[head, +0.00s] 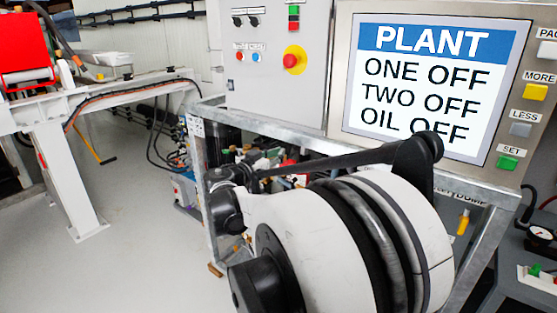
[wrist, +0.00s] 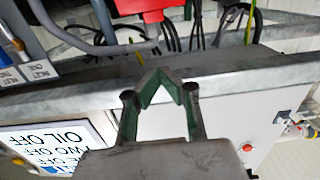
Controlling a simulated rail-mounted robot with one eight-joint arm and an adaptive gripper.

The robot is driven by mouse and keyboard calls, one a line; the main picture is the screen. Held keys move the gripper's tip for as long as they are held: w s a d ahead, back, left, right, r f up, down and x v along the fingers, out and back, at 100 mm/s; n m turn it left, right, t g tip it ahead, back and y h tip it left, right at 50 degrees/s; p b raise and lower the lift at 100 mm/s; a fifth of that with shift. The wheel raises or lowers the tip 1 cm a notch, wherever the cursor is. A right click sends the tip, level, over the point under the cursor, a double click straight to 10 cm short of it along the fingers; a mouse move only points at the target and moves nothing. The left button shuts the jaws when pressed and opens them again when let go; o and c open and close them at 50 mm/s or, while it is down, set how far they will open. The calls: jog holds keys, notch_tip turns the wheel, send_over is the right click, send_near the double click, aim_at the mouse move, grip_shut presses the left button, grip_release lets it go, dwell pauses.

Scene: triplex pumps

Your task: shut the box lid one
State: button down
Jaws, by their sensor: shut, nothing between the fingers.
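I cannot tell which part is box lid one; no lid is labelled as such. A light grey control box (head: 268,95) with buttons and a red knob on yellow stands left of the screen in the head view. In the wrist view, which looks upside down, a pale box face (wrist: 232,120) with a red button lies beyond my gripper. My gripper (wrist: 165,76) is shut and empty, its green-lined fingers meeting in a point over a grey metal edge. Contact with that edge cannot be told. My gripper is not visible in the head view.
The plant screen (head: 425,85) reads ONE OFF, TWO OFF, OIL OFF, with buttons at its right. My arm hides much of the metal frame (head: 210,215) below. A white stand (head: 65,180) is at left; grey floor (head: 145,235) between is clear. A red part (wrist: 140,8) and hoses show in the wrist view.

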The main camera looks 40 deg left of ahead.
jog(key=w, duration=0.5)
jog(key=w+b, duration=0.1)
jog(key=w, duration=0.2)
jog(key=shift+a+f, duration=0.15)
jog(key=shift+a, duration=0.1)
jog(key=shift+s+f+b, duration=0.25)
jog(key=shift+s+f, duration=0.1)
jog(key=shift+f, duration=0.25)
jog(key=shift+s+f+b, duration=0.2)
jog(key=shift+s+f, duration=0.1)
jog(key=shift+f, duration=0.3)
jog(key=shift+s+f, duration=0.25)
jog(key=shift+f, duration=0.35)
jog(key=shift+s+f+b, duration=0.1)
jog(key=shift+b, duration=0.2)
jog(key=shift+s+f+t, duration=0.1)
jog(key=shift+s+t, duration=0.05)
jog(key=shift+t, duration=0.15)
